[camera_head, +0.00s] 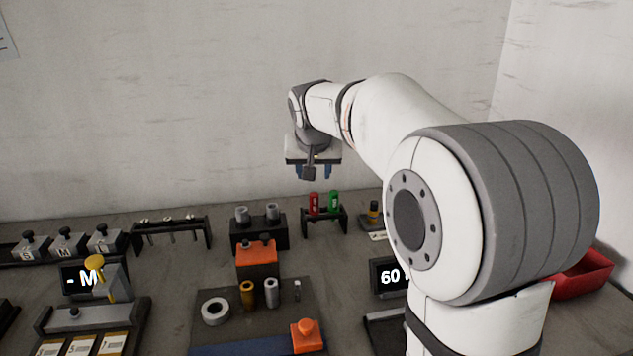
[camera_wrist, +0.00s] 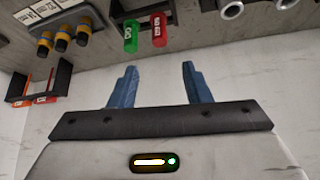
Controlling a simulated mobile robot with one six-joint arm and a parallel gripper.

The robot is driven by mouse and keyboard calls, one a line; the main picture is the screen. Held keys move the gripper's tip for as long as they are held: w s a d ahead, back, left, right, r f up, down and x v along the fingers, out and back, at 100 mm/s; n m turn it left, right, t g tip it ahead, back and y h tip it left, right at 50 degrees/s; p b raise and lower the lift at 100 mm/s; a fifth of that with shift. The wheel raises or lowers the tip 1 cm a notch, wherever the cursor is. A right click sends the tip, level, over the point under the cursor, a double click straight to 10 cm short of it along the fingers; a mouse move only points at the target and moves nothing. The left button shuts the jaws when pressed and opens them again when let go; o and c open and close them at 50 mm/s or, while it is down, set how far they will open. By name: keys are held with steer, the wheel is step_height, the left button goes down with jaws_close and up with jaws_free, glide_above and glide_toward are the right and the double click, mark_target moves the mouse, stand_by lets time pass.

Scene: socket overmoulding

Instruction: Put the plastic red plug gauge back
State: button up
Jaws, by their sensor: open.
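The red plug gauge (camera_head: 314,203) stands upright in a small dark rack (camera_head: 309,222), beside a green plug gauge (camera_head: 333,202) on its right. In the wrist view the red gauge (camera_wrist: 158,28) and the green gauge (camera_wrist: 131,36) sit side by side in the rack (camera_wrist: 115,10). My gripper (camera_head: 313,172) is above the rack and clear of both gauges. Its blue fingers (camera_wrist: 156,82) are spread apart with nothing between them. The lower ends of the gauges are hidden by the rack.
A dark block with two grey cylinders (camera_head: 258,230) stands left of the rack. A small stand with a yellow-and-black piece (camera_head: 373,215) is to the right. An orange block (camera_head: 257,253) and a dark mat (camera_head: 240,325) with several parts lie in front. A red bin (camera_head: 583,275) is far right.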

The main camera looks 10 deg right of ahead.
steer(key=shift+s+r, duration=0.15)
steer(key=s+f+g, duration=0.1)
steer(key=s+f, duration=0.4)
steer(key=s, duration=0.5)
steer(key=s+d+f+n+g, duration=0.1)
steer(key=s+f+g, duration=0.1)
steer(key=s+f, duration=0.4)
steer(key=s+f+n+g+y, duration=0.1)
steer(key=s+f, duration=0.4)
steer(key=s, duration=1)
steer(key=shift+s+d+f+g, duration=0.2)
steer(key=shift+d+f+g, duration=0.05)
steer(key=shift+f+g, duration=0.05)
